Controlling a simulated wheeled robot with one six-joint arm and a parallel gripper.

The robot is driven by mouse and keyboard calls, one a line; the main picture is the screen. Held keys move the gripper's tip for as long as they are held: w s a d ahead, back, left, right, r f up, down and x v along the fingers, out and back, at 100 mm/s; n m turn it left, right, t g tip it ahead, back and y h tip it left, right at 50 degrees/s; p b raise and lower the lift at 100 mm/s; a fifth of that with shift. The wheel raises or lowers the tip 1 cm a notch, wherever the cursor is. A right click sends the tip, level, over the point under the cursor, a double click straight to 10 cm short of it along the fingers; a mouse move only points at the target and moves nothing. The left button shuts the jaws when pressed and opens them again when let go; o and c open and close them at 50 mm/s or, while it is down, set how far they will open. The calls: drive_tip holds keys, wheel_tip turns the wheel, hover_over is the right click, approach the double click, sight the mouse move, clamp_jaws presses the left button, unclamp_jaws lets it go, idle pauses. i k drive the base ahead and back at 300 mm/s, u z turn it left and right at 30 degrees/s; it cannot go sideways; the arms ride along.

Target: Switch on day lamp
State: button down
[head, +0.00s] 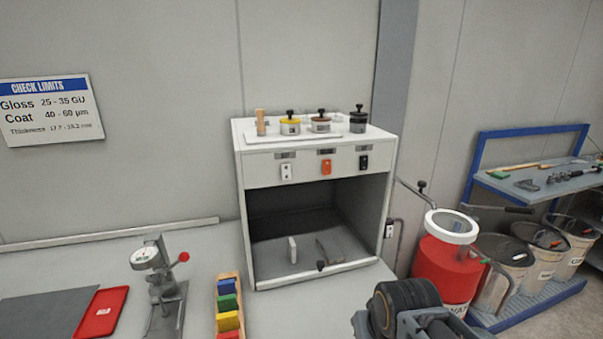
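The light booth (385,150) is a white cabinet with a dark, open-fronted viewing chamber, standing on the grey bench. Its front panel carries three rocker switches in a row: a white one (286,171) at left, an orange one (326,167) in the middle and a black one (363,162) at right. A small label sits above each switch, too small to read, so I cannot tell which is the day lamp. The chamber looks unlit. A dark part of my arm shows at the bottom right, below and apart from the booth. My gripper's fingers are not visible.
A dial gauge stand (160,285), a rack of coloured blocks (228,303) and a red tray (100,313) are on the bench. A red drum (440,270) stands at right.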

sight(285, 170)
drive_tip(key=u, duration=0.35)
drive_tip(key=k, duration=0.85)
drive_tip(key=u, duration=0.6)
drive_tip(key=k, duration=0.5)
drive_tip(key=u, duration=0.5)
drive_tip(key=i, duration=1.6)
drive_tip(key=z, duration=0.8)
